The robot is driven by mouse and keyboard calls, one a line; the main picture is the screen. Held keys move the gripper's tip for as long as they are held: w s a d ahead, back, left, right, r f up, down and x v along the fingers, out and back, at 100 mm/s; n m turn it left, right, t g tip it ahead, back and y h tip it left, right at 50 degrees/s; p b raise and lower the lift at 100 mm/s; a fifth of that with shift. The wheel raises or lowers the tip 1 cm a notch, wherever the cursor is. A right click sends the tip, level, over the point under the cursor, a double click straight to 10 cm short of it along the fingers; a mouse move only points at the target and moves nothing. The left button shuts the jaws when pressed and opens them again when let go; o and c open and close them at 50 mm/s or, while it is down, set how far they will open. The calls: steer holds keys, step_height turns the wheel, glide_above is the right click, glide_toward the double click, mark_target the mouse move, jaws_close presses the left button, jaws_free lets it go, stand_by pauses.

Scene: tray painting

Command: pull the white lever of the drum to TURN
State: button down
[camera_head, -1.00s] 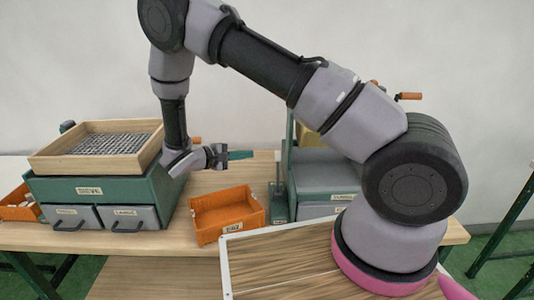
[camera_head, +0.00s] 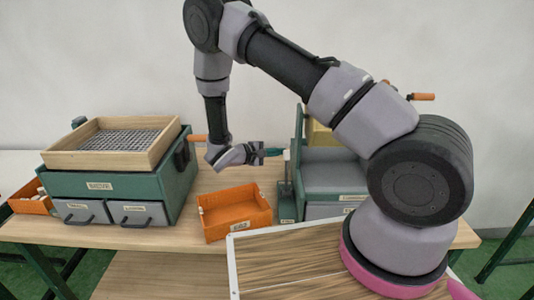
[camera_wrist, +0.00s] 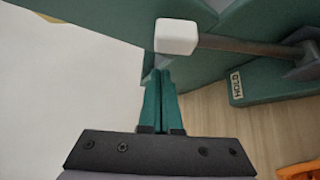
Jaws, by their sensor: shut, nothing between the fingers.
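The white lever's square white knob (camera_wrist: 176,37) sits on a grey rod, just ahead of my fingertips in the wrist view. The rod runs right to a green base, where a HOLD label (camera_wrist: 236,85) shows. In the head view the lever (camera_head: 286,170) stands upright from its small green base, left of the green-framed drum machine (camera_head: 335,170). My gripper (camera_wrist: 161,75) has its green fingers shut and empty. The tips are close to the knob; whether they touch it I cannot tell. In the head view my gripper (camera_head: 278,151) is beside the lever's top. The TURN label is not readable.
An orange bin (camera_head: 235,218) stands on the table below my gripper. The green sieve box (camera_head: 130,187) with a wooden tray (camera_head: 62,160) stands at the left. A white-edged wooden board (camera_head: 275,255) lies in front, near my arm's base.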

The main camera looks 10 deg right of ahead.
steer(key=s, duration=0.1)
steer(key=s+r, duration=0.1)
steer(key=s+a, duration=0.1)
steer(key=shift+s+r, duration=0.15)
steer(key=shift+r, duration=0.15)
steer(key=shift+s, duration=0.1)
steer(key=s+a+m+t+h, duration=0.2)
steer(key=s+m+h, duration=0.3)
steer(key=s, duration=0.9)
steer(key=shift+a+f+m+t, duration=0.35)
steer(key=shift+a+m, duration=0.1)
steer(key=shift+m, duration=0.75)
steer(key=shift+s, duration=0.2)
steer(key=shift+f, duration=0.1)
